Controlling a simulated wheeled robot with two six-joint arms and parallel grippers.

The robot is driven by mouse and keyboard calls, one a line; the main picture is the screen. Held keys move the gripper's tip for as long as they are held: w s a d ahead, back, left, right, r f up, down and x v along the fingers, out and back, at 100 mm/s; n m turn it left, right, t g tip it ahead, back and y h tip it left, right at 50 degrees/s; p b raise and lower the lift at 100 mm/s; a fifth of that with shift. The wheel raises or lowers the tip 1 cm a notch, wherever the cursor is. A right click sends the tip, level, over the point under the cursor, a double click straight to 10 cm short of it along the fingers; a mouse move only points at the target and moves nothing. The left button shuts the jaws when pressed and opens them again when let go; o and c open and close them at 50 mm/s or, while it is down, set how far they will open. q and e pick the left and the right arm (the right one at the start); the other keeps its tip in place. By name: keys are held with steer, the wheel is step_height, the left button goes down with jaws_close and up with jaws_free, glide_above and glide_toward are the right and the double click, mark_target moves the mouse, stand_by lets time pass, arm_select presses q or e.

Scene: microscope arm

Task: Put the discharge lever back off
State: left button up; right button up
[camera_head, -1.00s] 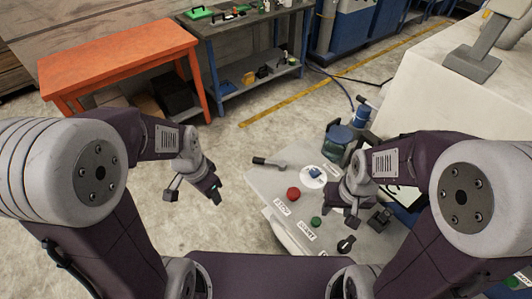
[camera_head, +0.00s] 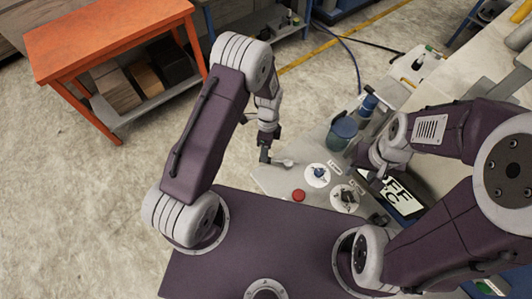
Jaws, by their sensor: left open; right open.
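The grey control panel (camera_head: 274,181) stands in front of me. A lever (camera_head: 285,162) sits at its far left corner; its grey arm shows, and its dark handle is hidden or merged with my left gripper. My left gripper (camera_head: 266,154) is open, pointing down at the lever's handle end; I cannot tell whether it touches. My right gripper (camera_head: 369,166) is open over the panel's right side, away from the lever, with its fingers partly hidden.
The panel also carries a red button (camera_head: 298,195), a blue knob on a white dial (camera_head: 318,176) and a dark knob (camera_head: 347,197). A blue-green container (camera_head: 341,133) stands behind it. An orange table (camera_head: 105,38) is at the far left. Floor left of the panel is clear.

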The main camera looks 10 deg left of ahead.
mark_target(274, 161)
arm_select(q)
steer(key=f, duration=0.2)
steer(key=f+p, duration=0.1)
steer(key=shift+s+a+f, duration=0.1)
steer(key=shift+s+f, duration=0.15)
steer(key=shift+f, duration=0.05)
steer(key=shift+s, duration=0.35)
steer(key=shift+w+f, duration=0.2)
steer(key=shift+w, duration=0.1)
steer(key=c, duration=0.8)
jaws_close()
steer(key=shift+r, duration=0.1)
steer(key=shift+w, duration=0.1)
